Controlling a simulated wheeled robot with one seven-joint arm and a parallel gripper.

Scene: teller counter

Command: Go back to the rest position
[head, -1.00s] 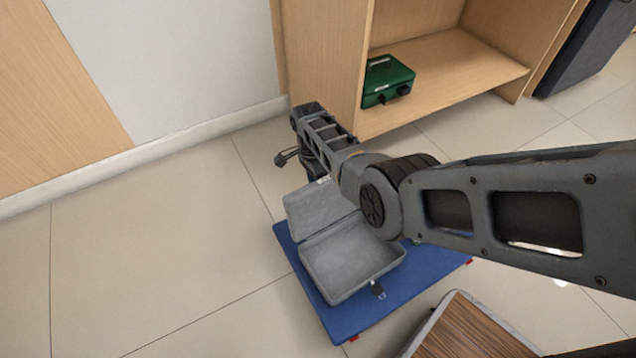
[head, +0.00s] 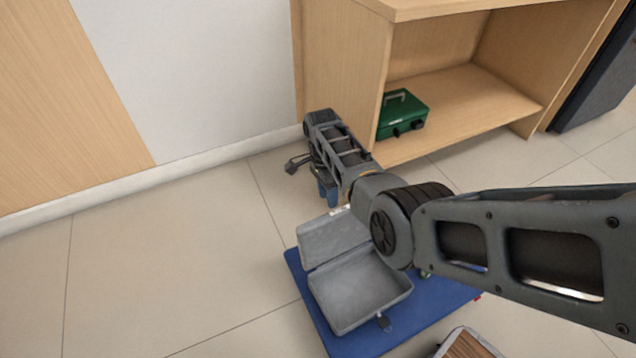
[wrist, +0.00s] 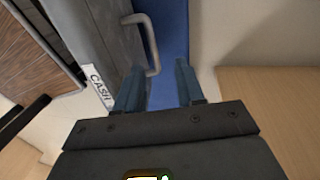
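My gripper (head: 328,190) hangs at the end of my bent arm, above the far left side of the blue platform. In the wrist view, the gripper (wrist: 160,82) shows two fingers spread apart. Nothing is held between them; the blue surface shows through the gap. A grey cash box (head: 360,291) stands open on the platform, its lid (head: 332,238) tipped back. In the wrist view, a grey surface with a CASH label (wrist: 98,84) and a grey handle (wrist: 146,42) lie just beyond the left finger.
The blue platform (head: 318,312) sits on the tiled floor. A green cash box (head: 402,116) stands inside a wooden shelf unit (head: 348,70) close to my arm. A brown wood-topped item (head: 468,346) shows at the bottom. Floor at the left (head: 170,260) is clear.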

